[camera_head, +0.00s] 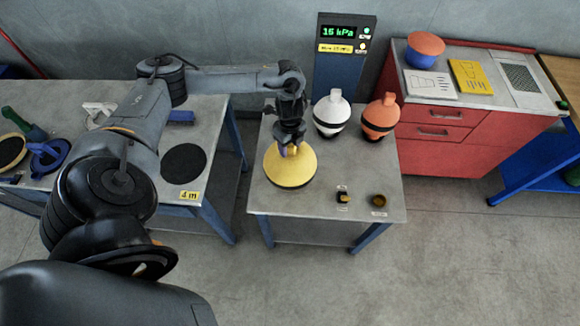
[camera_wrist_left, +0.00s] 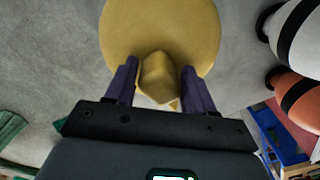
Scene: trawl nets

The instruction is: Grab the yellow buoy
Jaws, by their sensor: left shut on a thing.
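The yellow buoy (camera_head: 291,170) is on the small grey table, at its left side. Its round body also shows in the left wrist view (camera_wrist_left: 160,30), with a knob at its top. My left gripper (camera_head: 290,147) reaches down onto the buoy from above. In the left wrist view its two purple fingers (camera_wrist_left: 159,85) stand on either side of the knob and are shut on it. I cannot tell whether the buoy touches the table. My right gripper is not in view.
A white buoy (camera_head: 332,115) and an orange buoy (camera_head: 380,117) stand close behind, to the right. A table with a black disc (camera_head: 184,163) is at left.

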